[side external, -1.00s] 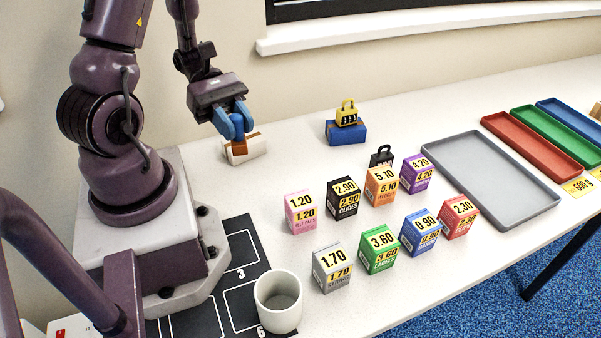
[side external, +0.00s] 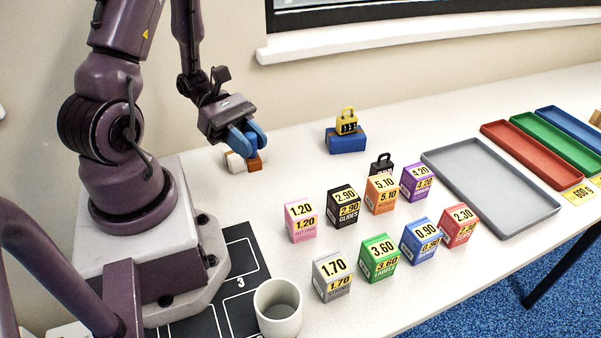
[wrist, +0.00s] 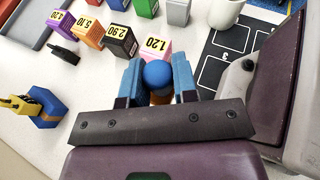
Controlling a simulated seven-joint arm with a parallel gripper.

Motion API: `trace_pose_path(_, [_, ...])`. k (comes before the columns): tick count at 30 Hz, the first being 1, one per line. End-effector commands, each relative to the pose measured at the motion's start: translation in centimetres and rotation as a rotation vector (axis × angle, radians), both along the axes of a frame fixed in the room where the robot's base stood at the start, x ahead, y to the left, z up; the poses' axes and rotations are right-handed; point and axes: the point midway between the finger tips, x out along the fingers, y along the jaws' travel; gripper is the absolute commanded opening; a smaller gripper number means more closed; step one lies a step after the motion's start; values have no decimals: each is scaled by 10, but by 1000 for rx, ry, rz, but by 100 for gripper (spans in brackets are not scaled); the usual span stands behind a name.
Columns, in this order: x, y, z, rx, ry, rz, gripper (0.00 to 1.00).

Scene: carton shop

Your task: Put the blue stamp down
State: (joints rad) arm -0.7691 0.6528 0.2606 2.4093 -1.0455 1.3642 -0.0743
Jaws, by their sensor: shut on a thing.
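The blue stamp has a round blue handle (wrist: 158,74) and an orange-brown base (side external: 255,164). My gripper (side external: 250,143) is shut on the handle, with one blue finger on each side; it also shows in the wrist view (wrist: 158,84). The stamp's base is low, close to the white table, and I cannot tell whether it touches. A small white and brown block (side external: 233,161) is just left of the base, partly hidden by my gripper.
Several priced cartons (side external: 379,258) stand in front. A grey tray (side external: 432,158) lies further right. A white cup (side external: 278,308) stands near the front.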

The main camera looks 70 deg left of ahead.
Motion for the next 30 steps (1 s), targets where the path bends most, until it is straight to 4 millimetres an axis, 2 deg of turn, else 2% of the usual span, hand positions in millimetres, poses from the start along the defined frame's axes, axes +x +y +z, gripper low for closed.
trace_pose_path(9, [73, 26, -36, -1, -2, -5, 3])
trace_pose_path(15, [100, 37, -73, -2, 1, -2, 3])
trace_pose_path(24, [118, 43, -97, -3, 2, -2, 3])
trace_pose_path(30, [118, 43, -122, 0, 1, -2, 3])
